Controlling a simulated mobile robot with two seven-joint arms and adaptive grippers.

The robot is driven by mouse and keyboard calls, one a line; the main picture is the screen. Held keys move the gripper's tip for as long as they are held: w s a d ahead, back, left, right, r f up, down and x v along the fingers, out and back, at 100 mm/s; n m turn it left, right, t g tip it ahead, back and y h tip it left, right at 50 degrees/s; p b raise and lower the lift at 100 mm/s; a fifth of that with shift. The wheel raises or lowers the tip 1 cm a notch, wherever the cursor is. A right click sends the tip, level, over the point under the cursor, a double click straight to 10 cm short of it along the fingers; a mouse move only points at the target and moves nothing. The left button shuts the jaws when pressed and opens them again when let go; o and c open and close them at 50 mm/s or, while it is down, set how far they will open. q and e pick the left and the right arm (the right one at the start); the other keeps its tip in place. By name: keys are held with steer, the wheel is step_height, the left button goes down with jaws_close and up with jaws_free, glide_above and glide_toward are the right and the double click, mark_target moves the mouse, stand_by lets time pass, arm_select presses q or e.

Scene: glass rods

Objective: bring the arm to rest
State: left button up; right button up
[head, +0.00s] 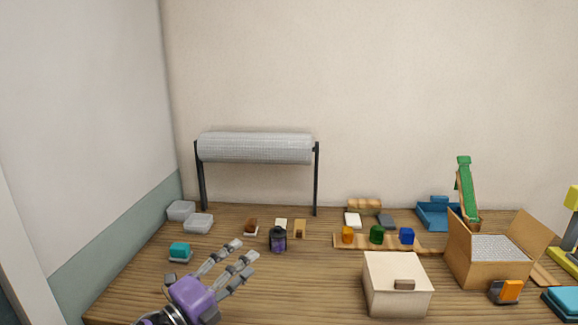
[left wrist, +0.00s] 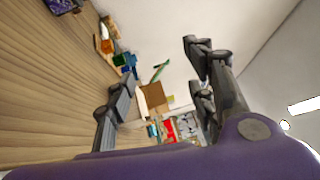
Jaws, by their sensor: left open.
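My left gripper (head: 240,252) shows at the lower left of the head view, purple with grey fingers. Its fingers are spread apart with nothing between them, above the front left part of the wooden table (head: 300,290). In the left wrist view its open fingers (left wrist: 165,90) frame an empty gap, with the table tilted at the left. A dark jar with a purple band (head: 278,240) stands on the table beyond the fingertips, apart from them. My right gripper is not in view.
A teal block (head: 180,251) and clear containers (head: 198,223) are left of the gripper. A roll on a black stand (head: 256,148) is at the back. A cream box (head: 397,285), colored pieces and an open carton (head: 475,265) are to the right. Table between gripper and cream box is clear.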

arm_select(q)
steer(key=s+a+f+n+y+p, duration=0.1)
steer(key=s+a+f+n+y, duration=0.35)
steer(key=s+f+n, duration=0.4)
steer(key=s+a+f+n+y, duration=0.3)
steer(key=s+f+n+y, duration=0.25)
steer(key=f+n, duration=0.55)
steer(key=s+f+n+g+y, duration=0.1)
steer(key=s+f, duration=0.3)
steer(key=s, duration=0.5)
steer(key=s+f+n+g+p, duration=0.1)
steer(key=s+f+n+g, duration=0.2)
steer(key=s+f, duration=0.2)
steer(key=s+a+f+n+g+y, duration=0.1)
steer(key=s+f, duration=0.4)
steer(key=s, duration=0.7)
steer(key=shift+s+f+n+g+y, duration=0.3)
steer(key=shift+n+g, duration=0.3)
steer(key=shift+n, duration=0.45)
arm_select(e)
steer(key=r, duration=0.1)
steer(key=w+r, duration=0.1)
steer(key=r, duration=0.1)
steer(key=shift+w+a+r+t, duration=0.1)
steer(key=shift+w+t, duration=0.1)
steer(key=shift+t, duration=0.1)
